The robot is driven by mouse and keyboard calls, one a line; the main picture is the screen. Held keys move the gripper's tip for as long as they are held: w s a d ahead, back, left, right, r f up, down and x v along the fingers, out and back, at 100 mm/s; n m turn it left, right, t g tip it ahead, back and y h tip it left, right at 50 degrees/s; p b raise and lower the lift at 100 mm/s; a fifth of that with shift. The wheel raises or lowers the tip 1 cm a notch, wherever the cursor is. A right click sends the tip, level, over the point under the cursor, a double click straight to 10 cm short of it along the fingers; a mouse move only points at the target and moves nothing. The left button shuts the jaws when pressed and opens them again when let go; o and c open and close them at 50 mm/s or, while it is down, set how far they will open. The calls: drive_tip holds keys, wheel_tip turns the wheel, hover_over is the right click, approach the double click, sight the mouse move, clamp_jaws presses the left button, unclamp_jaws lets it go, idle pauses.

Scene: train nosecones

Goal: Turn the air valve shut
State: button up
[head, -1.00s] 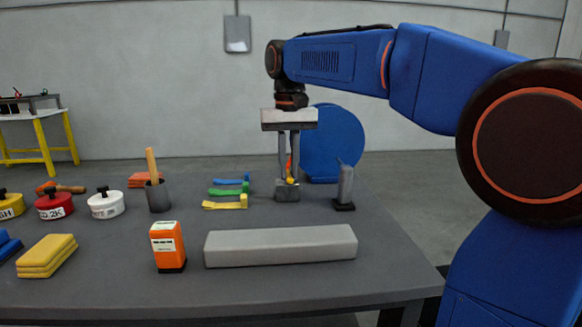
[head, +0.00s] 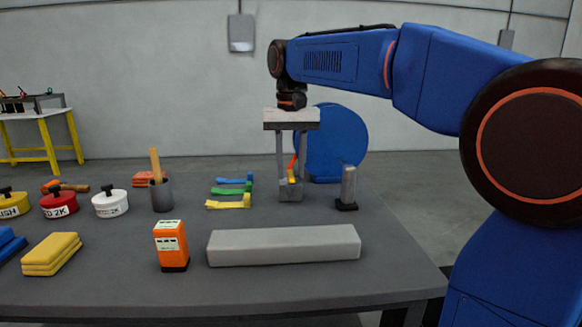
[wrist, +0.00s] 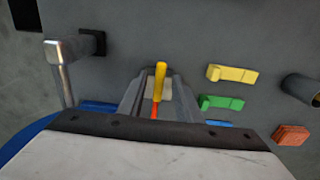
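The air valve is a small grey block (head: 290,195) on the table below my gripper, with an orange-red lever (head: 292,165) that has a yellow end. In the wrist view, the yellow end (wrist: 160,78) lies between my two fingers and the red part runs back toward the palm. My gripper (head: 291,180) points straight down over the valve. Its fingers are spread, one on each side of the lever, with gaps visible. Finger contact with the block cannot be made out.
A grey upright post (head: 348,187) stands close right of the valve. Yellow, green and blue strips (head: 230,202) lie to its left. A long grey bar (head: 284,246) and an orange box (head: 171,246) are in front. A blue disc (head: 337,143) stands behind.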

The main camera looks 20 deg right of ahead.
sight(291, 175)
wheel_tip(291, 175, up, 17)
drive_tip(key=shift+r, duration=0.15)
idle(0.6)
